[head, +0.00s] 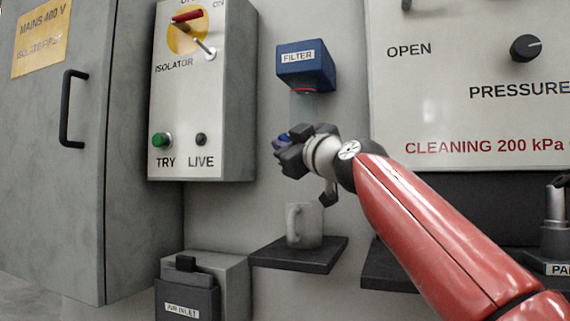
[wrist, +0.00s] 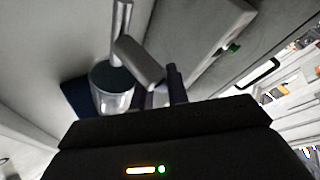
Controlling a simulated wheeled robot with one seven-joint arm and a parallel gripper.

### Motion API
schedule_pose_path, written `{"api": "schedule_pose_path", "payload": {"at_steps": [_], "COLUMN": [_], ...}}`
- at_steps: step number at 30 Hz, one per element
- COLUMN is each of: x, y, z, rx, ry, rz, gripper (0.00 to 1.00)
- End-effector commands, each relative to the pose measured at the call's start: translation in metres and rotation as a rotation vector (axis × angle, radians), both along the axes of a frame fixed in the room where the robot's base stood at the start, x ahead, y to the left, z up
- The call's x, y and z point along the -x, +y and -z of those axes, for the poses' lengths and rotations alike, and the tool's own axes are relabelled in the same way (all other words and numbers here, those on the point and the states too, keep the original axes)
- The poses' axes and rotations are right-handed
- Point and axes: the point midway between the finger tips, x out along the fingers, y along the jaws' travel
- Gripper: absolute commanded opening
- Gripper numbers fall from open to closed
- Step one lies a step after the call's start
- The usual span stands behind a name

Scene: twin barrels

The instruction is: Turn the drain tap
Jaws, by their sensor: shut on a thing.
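The blue filter head (head: 306,66) is fixed to the wall, with a clear bowl (head: 304,104) under it. The fingers hide most of the tap. A pale mug (head: 304,226) stands upright on a dark shelf (head: 300,258) below the gripper.
The isolator box (head: 202,100) juts out at left, beside a grey cabinet with a black handle (head: 70,108). The air inlet box (head: 187,300) is low at left. A panel with a pressure knob (head: 525,48) is at right. Open space lies between gripper and isolator box.

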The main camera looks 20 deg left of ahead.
Motion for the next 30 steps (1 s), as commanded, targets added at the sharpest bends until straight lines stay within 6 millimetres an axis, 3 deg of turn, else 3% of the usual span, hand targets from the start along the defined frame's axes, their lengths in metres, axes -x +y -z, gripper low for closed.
{"api": "schedule_pose_path", "payload": {"at_steps": [19,20,24,30], "x": [-0.0009,-0.0009,-0.0007,-0.0006], "y": [-0.0007,-0.0007,-0.0009,-0.0018], "z": [0.0006,0.0006,0.0001,-0.0012], "rx": [-0.058,-0.058,-0.058,-0.061], "ry": [-0.002,-0.002,-0.002,-0.005], "rz": [-0.001,-0.001,0.0,0.002], "gripper": [0.0,0.18,0.36,0.38]}}
